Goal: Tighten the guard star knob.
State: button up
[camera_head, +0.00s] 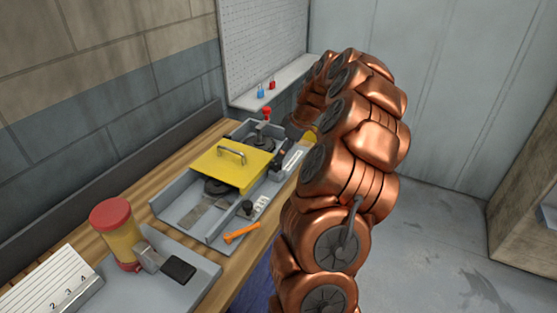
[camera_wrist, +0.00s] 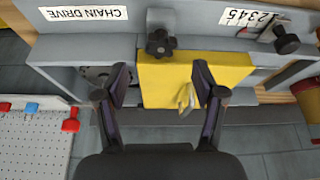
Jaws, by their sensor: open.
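The black guard star knob (camera_wrist: 160,43) sits on the upright grey front plate, at the top left corner of the yellow guard (camera_wrist: 205,72) in the wrist view. My gripper (camera_wrist: 161,75) is open and empty. Its two fingers are spread to either side just below the knob in the picture, apart from it. In the head view the yellow guard (camera_head: 225,165) lies flat over the chain drive and has a metal handle (camera_head: 231,152).
A second black knob (camera_wrist: 286,42) is by a number scale (camera_wrist: 258,20). In the head view an orange wrench (camera_head: 242,233) lies at the machine's front edge, and a red-lidded jar (camera_head: 113,215) stands at left.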

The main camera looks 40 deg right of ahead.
aim_at(277, 164)
jog(key=shift+p+x, duration=0.95)
jog(key=shift+x, duration=1.8)
jog(key=shift+a, duration=0.1)
jog(key=c, duration=1.1)
jog(key=shift+c, duration=0.2)
